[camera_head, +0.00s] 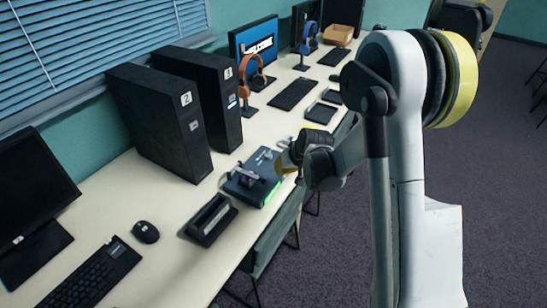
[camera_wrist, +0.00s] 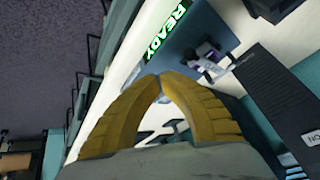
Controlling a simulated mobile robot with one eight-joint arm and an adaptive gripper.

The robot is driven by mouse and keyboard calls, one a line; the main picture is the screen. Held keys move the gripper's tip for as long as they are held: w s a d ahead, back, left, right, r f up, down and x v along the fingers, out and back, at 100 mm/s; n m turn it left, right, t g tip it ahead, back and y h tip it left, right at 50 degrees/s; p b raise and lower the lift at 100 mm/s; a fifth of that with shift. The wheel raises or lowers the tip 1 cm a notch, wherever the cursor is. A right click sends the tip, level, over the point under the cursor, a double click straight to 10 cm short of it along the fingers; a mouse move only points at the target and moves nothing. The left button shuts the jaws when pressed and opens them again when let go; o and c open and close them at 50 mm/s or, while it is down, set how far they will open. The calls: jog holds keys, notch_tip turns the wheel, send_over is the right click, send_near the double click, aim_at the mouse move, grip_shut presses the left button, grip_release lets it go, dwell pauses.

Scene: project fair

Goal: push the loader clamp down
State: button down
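The loader (camera_head: 252,178) is a dark blue box with a green-lit front edge, on the table left of my gripper. Its small metal clamp (camera_head: 243,177), with a purple part by it, stands on top. In the wrist view the loader (camera_wrist: 183,38) shows a green READY display, and the clamp (camera_wrist: 208,58) lies beyond my fingertips, to the right. My gripper (camera_head: 286,164) is at the loader's right side; whether it touches cannot be told. In the wrist view its yellow fingers (camera_wrist: 161,78) meet at the tips, with nothing visible between them. The clamp's exact angle is unclear.
A dark open holder (camera_head: 210,220) stands in front of the loader. Two black computer towers (camera_head: 165,120) stand behind it. A mouse (camera_head: 145,232) and keyboard (camera_head: 92,275) lie at lower left. Orange headphones (camera_head: 252,80) stand farther along. The table's front edge runs below my arm.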

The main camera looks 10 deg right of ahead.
jog(key=shift+s+d+f, duration=0.4)
jog(key=shift+s+f, duration=0.05)
jog(key=shift+s, duration=0.2)
jog(key=shift+s+d+f, duration=0.4)
jog(key=shift+s, duration=0.25)
jog(key=s+a+r+h, duration=0.1)
jog(key=s+r, duration=0.5)
jog(key=r, duration=0.3)
jog(key=s+a+r, duration=0.1)
jog(key=s+r, duration=0.4)
jog(key=r, duration=0.4)
jog(key=s+r, duration=0.2)
jog(key=s, duration=0.6)
jog(key=s+r+t+h, duration=0.1)
jog(key=s+r, duration=0.2)
jog(key=s, duration=0.5)
jog(key=shift+a, duration=0.2)
